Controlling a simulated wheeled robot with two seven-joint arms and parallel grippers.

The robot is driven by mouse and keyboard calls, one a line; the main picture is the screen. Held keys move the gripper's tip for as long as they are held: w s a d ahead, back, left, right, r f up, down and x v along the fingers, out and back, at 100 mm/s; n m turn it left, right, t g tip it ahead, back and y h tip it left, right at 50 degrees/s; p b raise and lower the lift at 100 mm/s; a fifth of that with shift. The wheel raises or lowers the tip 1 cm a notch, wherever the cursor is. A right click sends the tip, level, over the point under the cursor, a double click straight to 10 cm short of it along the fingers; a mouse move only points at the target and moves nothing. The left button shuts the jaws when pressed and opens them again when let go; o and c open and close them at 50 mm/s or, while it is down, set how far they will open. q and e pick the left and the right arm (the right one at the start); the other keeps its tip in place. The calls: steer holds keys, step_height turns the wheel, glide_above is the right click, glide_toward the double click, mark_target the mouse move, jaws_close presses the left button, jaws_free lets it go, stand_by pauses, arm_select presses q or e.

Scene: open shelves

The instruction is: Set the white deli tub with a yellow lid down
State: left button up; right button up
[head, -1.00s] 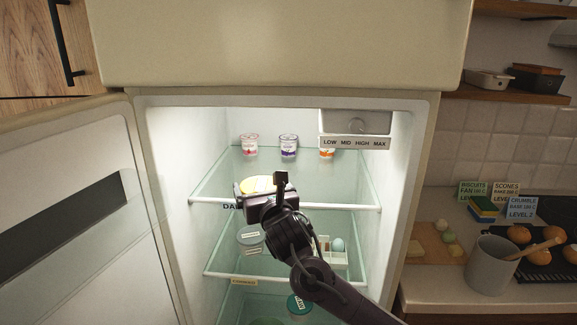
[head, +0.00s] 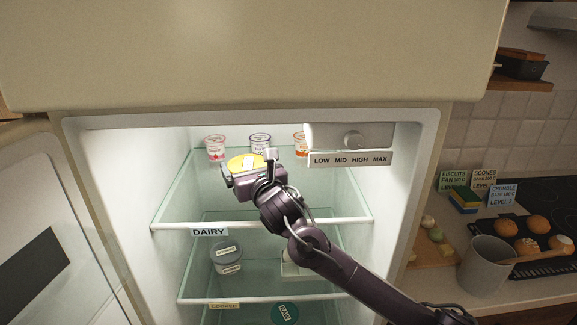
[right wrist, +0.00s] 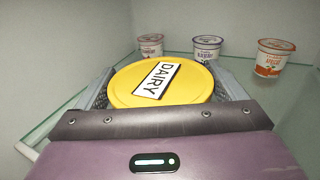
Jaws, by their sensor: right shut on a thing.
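The deli tub's yellow lid (head: 243,163) shows just beyond my right gripper (head: 252,168) in the head view. In the right wrist view the lid (right wrist: 160,84) carries a white DAIRY label and sits level between the two jaws, which are shut on the tub's sides. The gripper hides most of the tub's white body. The tub is over the fridge's top glass shelf (head: 185,200), behind the front rail with the DAIRY tag (head: 209,232). I cannot tell whether its base touches the glass. My left gripper is not in view.
Three small cups stand at the back of this shelf: pink (head: 215,148), purple (head: 260,144) and orange (head: 300,144). A control box (head: 350,145) hangs at upper right. A lower shelf holds a grey-lidded tub (head: 226,259). The shelf's left front is clear.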

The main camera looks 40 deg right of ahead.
steer(key=s+d+p, duration=0.1)
steer(key=d, duration=0.1)
steer(key=d+p, duration=0.1)
steer(key=d, duration=0.1)
steer(key=s+d+p, duration=0.1)
steer(key=d, duration=0.1)
steer(key=shift+s+d+r, duration=0.1)
steer(key=shift+s+d, duration=0.25)
steer(key=shift+d, duration=0.05)
steer(key=d, duration=0.1)
steer(key=s+d+p, duration=0.1)
steer(key=d, duration=0.1)
steer(key=shift+s+d, duration=0.2)
steer(key=shift+s+d+f+p, duration=0.1)
steer(key=shift+d+f+p, duration=0.1)
steer(key=shift+p, duration=0.1)
step_height(320, 180, down, 3)
steer(key=shift+a+f+p, duration=0.1)
steer(key=shift+p, duration=0.7)
steer(key=shift+f, duration=0.2)
steer(key=o, duration=0.9)
